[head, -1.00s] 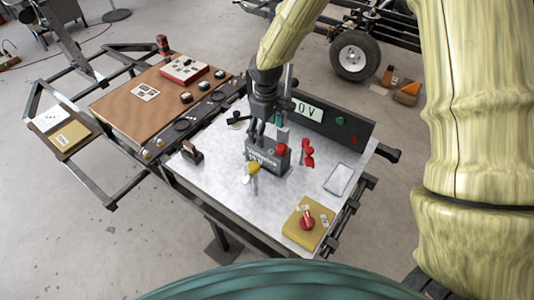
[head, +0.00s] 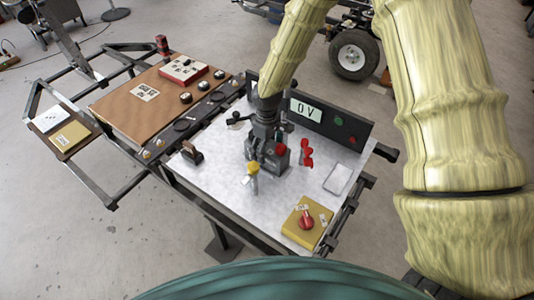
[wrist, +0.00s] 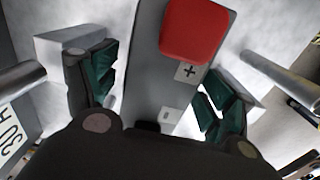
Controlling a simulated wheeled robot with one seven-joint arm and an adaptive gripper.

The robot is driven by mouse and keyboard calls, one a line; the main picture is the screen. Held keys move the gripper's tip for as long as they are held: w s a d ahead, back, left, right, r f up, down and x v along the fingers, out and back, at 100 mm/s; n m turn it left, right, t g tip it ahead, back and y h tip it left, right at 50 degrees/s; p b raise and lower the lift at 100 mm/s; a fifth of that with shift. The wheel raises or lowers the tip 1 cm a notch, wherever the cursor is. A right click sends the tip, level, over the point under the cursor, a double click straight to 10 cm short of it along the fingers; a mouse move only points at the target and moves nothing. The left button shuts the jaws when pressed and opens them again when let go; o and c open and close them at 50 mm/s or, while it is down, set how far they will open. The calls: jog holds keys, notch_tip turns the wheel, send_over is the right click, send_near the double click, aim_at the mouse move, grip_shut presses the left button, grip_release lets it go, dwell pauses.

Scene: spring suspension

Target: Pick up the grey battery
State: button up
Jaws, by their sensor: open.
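The grey battery (head: 281,163) stands on the light metal tabletop, with a red cap on top, partly hidden by my gripper in the head view. In the wrist view the battery's top (wrist: 150,75) runs between my fingers, with the red cap (wrist: 197,30) and plus and minus labels. My gripper (head: 263,155) is open over the battery. Its two green-padded fingertips (wrist: 163,95) are on either side of the battery top, with some gap visible. Whether either pad touches the battery I cannot tell.
A red clamp (head: 306,153) stands right of the battery and a yellow-topped clamp (head: 253,170) in front. A yellow box with a red knob (head: 306,222) sits at the front right. A panel reading 0V (head: 306,110) stands behind. A white tray (head: 338,179) lies on the right.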

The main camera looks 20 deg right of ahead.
grip_shut()
jog(key=shift+w+r, duration=0.1)
dwell(0.4)
jog(key=shift+r, duration=0.1)
